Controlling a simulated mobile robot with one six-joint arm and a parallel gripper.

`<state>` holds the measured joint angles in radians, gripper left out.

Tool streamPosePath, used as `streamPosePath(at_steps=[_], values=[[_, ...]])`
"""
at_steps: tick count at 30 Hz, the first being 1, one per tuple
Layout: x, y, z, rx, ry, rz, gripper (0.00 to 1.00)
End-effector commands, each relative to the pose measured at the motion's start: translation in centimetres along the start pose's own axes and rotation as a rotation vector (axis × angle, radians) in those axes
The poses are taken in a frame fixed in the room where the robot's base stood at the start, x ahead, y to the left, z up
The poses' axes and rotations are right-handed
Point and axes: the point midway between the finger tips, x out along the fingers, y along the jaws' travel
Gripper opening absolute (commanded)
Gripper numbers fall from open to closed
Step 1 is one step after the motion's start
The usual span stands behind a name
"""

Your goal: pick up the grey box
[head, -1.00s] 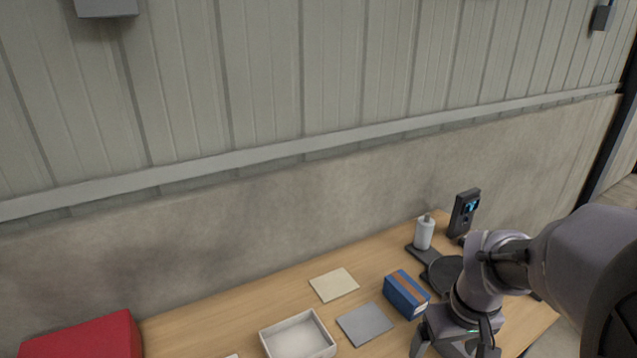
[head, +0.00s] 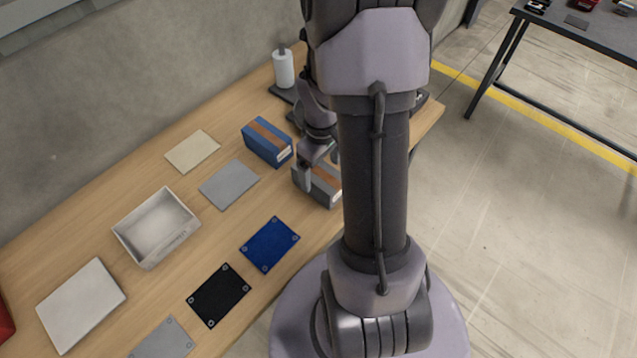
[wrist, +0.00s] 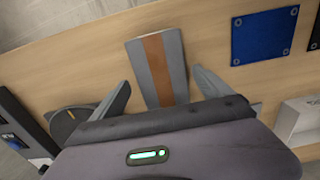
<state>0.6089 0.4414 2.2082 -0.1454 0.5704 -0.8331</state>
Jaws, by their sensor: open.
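The grey box (head: 318,186) with a brown stripe stands on the wooden table, partly hidden by my arm in the head view. In the wrist view the grey box (wrist: 159,68) shows its top between the two fingers of my open gripper (wrist: 162,92). One finger is on each side of it, with a visible gap on both sides. In the head view my gripper (head: 318,170) is at the box, and part of it is hidden behind my arm.
A blue box (head: 266,142) with a brown stripe stands close behind the grey box. A blue plate (head: 269,244), a black plate (head: 219,294) and a grey mat (head: 229,185) lie nearby. An open white tray (head: 128,236) and a white bottle (head: 284,69) are farther off.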

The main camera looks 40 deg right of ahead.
Motion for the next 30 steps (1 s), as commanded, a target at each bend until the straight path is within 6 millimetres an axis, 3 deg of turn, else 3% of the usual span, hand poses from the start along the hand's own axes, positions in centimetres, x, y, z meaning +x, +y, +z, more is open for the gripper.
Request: streamPosePath(at_steps=[7,14,27,28,30], values=[[4.7,-0.6,-0.1,0.0,-0.002,-0.002,0.89],[4.9,-0.5,-0.1,0.0,0.001,0.001,0.89],[4.9,-0.5,-0.1,0.0,0.0,0.0,0.05],[4.9,-0.5,-0.1,0.0,0.0,0.0,0.0],[4.9,-0.5,-0.1,0.0,0.001,0.001,0.0]])
